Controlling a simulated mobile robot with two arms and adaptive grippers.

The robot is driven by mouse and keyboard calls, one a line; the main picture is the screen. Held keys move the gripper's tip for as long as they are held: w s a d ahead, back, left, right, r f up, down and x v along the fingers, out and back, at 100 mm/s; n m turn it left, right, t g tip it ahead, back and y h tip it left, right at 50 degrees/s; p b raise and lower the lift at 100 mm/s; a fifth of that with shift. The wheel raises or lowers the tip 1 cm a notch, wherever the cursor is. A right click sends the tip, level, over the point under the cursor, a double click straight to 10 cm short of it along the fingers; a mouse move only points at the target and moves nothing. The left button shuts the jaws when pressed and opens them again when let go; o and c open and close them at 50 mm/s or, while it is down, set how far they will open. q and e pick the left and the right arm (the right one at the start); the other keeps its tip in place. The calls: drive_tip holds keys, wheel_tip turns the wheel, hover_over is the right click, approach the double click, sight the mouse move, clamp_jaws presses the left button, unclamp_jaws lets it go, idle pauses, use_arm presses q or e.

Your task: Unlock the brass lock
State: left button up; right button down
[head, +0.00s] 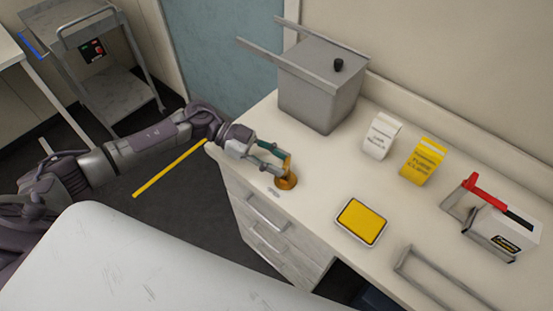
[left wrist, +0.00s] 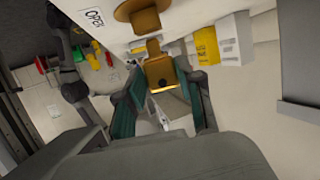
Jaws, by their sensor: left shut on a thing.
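The brass lock (head: 287,182) stands on the white counter near its left front edge, with a round base and an upright part. My left gripper (head: 283,162) reaches in from the left and is shut on the upper part of the brass lock. In the left wrist view, the brass lock (left wrist: 157,72) sits between the green fingers, and its round brass base (left wrist: 140,12) shows beyond at the top. A label reading "OPEN" (left wrist: 94,17) is on the counter beside the base. My right gripper is not in view.
A grey lidded box (head: 318,95) stands behind the lock. A white packet (head: 380,138), a yellow packet (head: 424,162), a yellow pad (head: 361,221) and a white device with a red lever (head: 500,235) stand to the right. The counter around the lock is clear.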

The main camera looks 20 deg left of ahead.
use_arm(q)
drive_tip(key=shift+f, duration=1.2)
idle(2.0)
drive_tip(key=o, duration=1.2)
drive_tip(key=shift+a, duration=0.15)
drive_tip(key=v, duration=1.1)
drive_tip(key=shift+a+r, duration=0.1)
drive_tip(key=shift+a, duration=0.3)
